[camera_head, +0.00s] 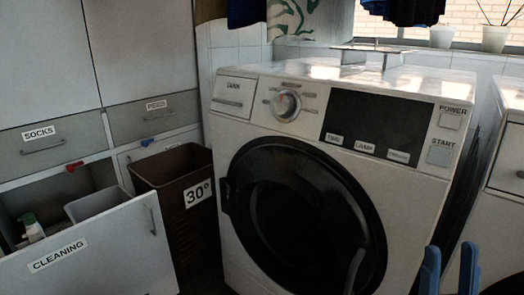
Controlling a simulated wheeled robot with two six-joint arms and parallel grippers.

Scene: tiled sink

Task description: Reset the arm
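My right gripper (449,268) shows at the bottom edge, right of centre, as two blue fingers pointing up. The fingers stand apart with nothing visible between them, so it is open. It appears in front of the lower right side of the white washing machine (232,262); whether it touches anything cannot be told. The rest of the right arm is out of the picture. My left gripper is not in view.
The washing machine's round black door (300,215) looks shut. A dark bin (172,172) marked 30° stands to its left. The drawer marked CLEANING (110,250) is pulled out at lower left. Another white appliance (505,205) stands at the right.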

